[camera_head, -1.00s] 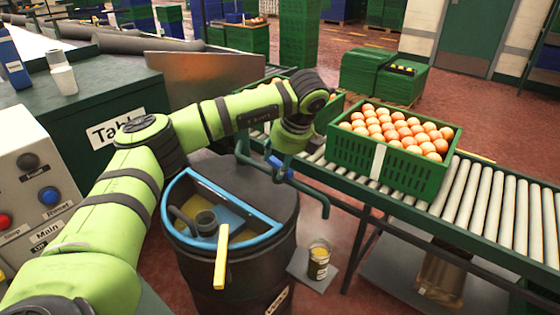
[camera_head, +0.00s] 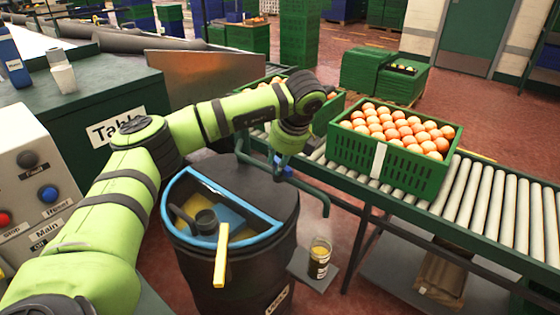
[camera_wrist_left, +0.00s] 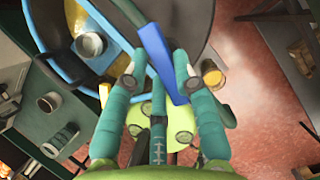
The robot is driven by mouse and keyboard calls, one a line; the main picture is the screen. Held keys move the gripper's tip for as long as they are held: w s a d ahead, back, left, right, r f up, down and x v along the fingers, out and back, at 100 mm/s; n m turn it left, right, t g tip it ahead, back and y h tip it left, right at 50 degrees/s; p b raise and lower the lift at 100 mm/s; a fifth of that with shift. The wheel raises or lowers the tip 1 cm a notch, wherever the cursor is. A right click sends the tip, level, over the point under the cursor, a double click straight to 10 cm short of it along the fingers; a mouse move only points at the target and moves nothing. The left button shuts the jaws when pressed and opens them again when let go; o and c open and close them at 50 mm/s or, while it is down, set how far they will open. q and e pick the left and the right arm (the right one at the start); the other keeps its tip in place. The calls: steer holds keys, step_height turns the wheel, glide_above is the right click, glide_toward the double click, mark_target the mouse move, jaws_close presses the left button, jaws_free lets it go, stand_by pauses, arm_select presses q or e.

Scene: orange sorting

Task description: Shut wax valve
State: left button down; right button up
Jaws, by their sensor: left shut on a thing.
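The wax valve's blue handle (camera_head: 284,170) sits on the dark teal pipe (camera_head: 312,190) above the black wax drum (camera_head: 240,270). My left gripper (camera_head: 278,160) is at the handle, seen from behind and partly hidden by its own wrist. In the left wrist view, the blue handle (camera_wrist_left: 160,58) runs between the fingers of my left gripper (camera_wrist_left: 160,80), which is shut on it. The pipe's spout end is over a small jar (camera_head: 319,258) with amber content. My right gripper is not in view.
A yellow handle (camera_head: 221,255) hangs over the drum's blue rim (camera_head: 180,183). A control box with buttons (camera_head: 35,195) is at the left.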

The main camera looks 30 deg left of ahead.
arm_select(q)
steer(key=shift+f+m, duration=0.1)
steer(key=shift+m, duration=0.2)
steer(key=m, duration=0.1)
steer(key=m+b, duration=0.1)
steer(key=m+t+h+b, duration=0.1)
steer(key=shift+s+a, duration=0.15)
steer(key=shift+a, duration=0.1)
steer(key=m, duration=0.2)
steer(key=m+t+h+b, duration=0.1)
steer(key=m, duration=0.1)
steer(key=shift+s+a, duration=0.1)
steer(key=shift+a, duration=0.15)
steer(key=m+h, duration=0.1)
steer(key=m, duration=0.2)
steer(key=shift+a+t, duration=0.2)
steer(key=shift+t, duration=0.1)
steer(key=m+h, duration=0.1)
steer(key=m, duration=0.1)
steer(key=shift+a+m+p, duration=0.1)
steer(key=shift+m+p, duration=0.25)
steer(key=shift+m, duration=0.05)
steer(key=shift+m+h, duration=0.3)
steer(key=shift+m, duration=0.1)
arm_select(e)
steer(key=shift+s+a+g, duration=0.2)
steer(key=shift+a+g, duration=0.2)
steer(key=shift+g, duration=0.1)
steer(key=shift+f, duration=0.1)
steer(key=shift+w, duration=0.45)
